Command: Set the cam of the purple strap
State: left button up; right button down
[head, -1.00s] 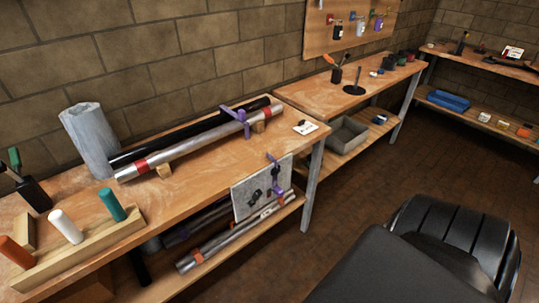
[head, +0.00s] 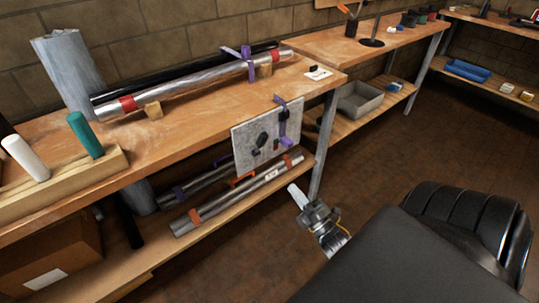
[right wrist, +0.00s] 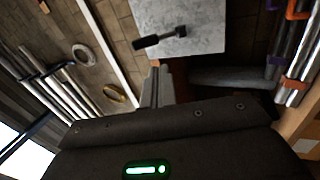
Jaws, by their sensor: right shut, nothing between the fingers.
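A black cam-like part (head: 262,140) sits on the plate's face. In the right wrist view a black lever-shaped part (right wrist: 160,38) lies against the grey plate (right wrist: 196,20). Another purple strap (head: 246,66) goes around the poles on the bench top. My right gripper (head: 293,190) is shut and empty, below and right of the plate, apart from it. It also shows in the right wrist view (right wrist: 155,72). My left gripper is out of view.
A silver pole (head: 200,80) with red bands lies on wooden blocks beside a black pole. The lower shelf holds tubes with orange and purple bands (head: 235,197). A bench leg (head: 324,145) stands just behind my right gripper. The floor (head: 400,150) to the right is open.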

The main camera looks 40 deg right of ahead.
aim_at(263, 143)
jog(key=shift+n+t, duration=0.3)
jog(key=shift+t, duration=0.2)
jog(key=x, duration=0.4)
jog(key=r+x, duration=0.1)
jog(key=x, duration=0.4)
jog(key=s+r+p+x, duration=0.1)
jog(key=x, duration=0.3)
jog(key=shift+w+a+r, duration=0.15)
jog(key=shift+w+a, duration=0.05)
jog(key=shift+w, duration=0.05)
jog(key=shift+w+r, duration=0.15)
jog(key=shift+w, duration=0.3)
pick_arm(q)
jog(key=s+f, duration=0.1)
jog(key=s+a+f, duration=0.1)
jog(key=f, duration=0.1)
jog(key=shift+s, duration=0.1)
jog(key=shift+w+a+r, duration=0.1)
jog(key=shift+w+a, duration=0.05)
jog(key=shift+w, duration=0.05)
